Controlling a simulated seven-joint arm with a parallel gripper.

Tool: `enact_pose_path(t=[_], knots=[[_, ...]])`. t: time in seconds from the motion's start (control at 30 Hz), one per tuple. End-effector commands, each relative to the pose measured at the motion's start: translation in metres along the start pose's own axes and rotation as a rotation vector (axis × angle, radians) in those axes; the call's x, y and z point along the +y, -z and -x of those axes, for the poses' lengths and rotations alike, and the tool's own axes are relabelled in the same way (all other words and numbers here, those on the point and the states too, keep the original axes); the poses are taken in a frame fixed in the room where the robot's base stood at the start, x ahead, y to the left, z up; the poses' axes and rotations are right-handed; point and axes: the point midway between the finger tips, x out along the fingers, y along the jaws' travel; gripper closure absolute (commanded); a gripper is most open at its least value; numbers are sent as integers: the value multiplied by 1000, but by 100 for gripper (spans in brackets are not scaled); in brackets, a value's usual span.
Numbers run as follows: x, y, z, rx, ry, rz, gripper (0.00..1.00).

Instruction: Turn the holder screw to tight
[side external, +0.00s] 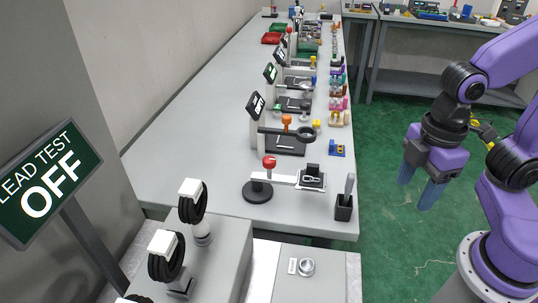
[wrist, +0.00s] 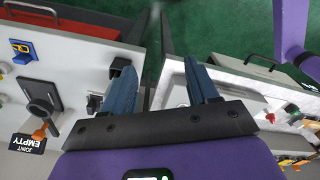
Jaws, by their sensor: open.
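My gripper (side external: 416,190) hangs over the green floor, right of the long bench in the side view. Its two blue fingers are apart and nothing shows between them; the wrist view also shows the open fingers (wrist: 160,72). An orange knob (side external: 286,120) stands by a black ring holder (side external: 303,133) on the bench, well left of my gripper. The orange knob also shows at the left of the wrist view (wrist: 40,133), beside a sign (wrist: 26,143) reading "JOINT EMPTY". A red knob (side external: 269,162) tops a nearer stand. I cannot tell which knob is the holder screw, or its tightness.
A black cup (side external: 343,208) with a grey-handled tool stands at the bench's near right corner. A blue block (side external: 337,150) lies behind it. Coil stands (side external: 192,205) and an "OFF" sign (side external: 45,180) are at left. Green floor (side external: 390,140) separates the benches.

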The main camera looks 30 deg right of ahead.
Motion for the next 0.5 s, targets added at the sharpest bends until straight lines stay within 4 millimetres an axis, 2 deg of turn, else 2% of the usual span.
enact_pose_path(t=[0.03,0.2,0.5], knots=[[9,16,7,1,-1,51,41],[42,66,29,-5,-2,264,41],[105,141,65,-15,3,647,41]])
